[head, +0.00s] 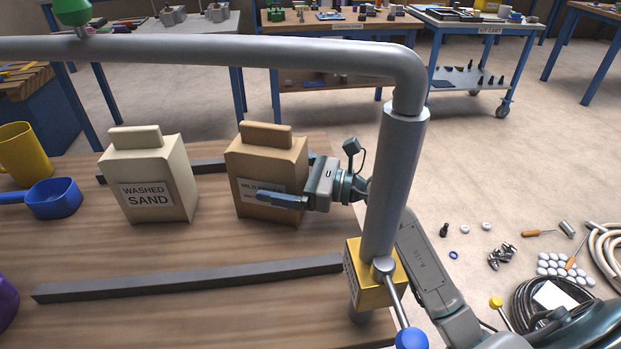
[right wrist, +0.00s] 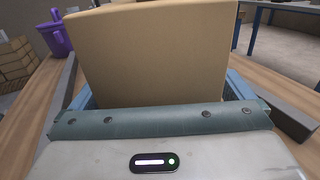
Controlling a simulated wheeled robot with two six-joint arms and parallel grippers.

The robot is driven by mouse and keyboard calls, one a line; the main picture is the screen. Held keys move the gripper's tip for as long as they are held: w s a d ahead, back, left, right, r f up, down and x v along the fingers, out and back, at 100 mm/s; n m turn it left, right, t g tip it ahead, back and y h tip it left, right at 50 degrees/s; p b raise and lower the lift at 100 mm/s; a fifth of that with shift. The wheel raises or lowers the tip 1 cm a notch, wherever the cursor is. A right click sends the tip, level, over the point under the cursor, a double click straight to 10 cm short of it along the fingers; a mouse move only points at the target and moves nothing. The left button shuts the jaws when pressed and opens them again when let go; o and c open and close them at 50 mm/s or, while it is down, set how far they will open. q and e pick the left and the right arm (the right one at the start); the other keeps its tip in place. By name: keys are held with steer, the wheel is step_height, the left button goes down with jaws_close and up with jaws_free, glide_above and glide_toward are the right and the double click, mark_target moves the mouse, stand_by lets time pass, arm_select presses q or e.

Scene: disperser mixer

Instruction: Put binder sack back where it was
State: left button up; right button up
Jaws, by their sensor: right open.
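The brown sack (head: 262,160), its label partly covered and starting with "MILD", stands upright on the wooden table (head: 210,245), right of the cream "WASHED SAND" sack (head: 150,180). My right gripper (head: 285,196) reaches it from the right, with one blue finger across the front of its label and the other mostly hidden behind it. In the right wrist view the brown sack (right wrist: 155,55) fills the space between the two blue fingers. The jaws are open around it; I cannot tell if they touch it. My left gripper is not in view.
A grey pipe frame (head: 392,180) with a yellow block (head: 372,285) stands in front of my right arm. A dark bar (head: 190,278) lies on the table before the sacks, another behind them. A blue scoop (head: 54,198) and yellow mug (head: 24,152) are at left.

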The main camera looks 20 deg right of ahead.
steer(key=b+v, duration=0.1)
steer(key=v, duration=0.5)
steer(key=shift+d+f, duration=0.15)
steer(key=shift+b+v, duration=0.45)
steer(key=shift+v, duration=0.65)
steer(key=shift+b+v, duration=0.4)
steer(key=shift+v, duration=0.75)
steer(key=shift+s+d, duration=0.25)
steer(key=shift+s, duration=0.1)
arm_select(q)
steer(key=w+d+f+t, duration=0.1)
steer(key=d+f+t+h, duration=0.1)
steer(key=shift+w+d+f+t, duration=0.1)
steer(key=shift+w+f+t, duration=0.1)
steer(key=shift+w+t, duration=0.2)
arm_select(e)
steer(key=shift+d, duration=0.15)
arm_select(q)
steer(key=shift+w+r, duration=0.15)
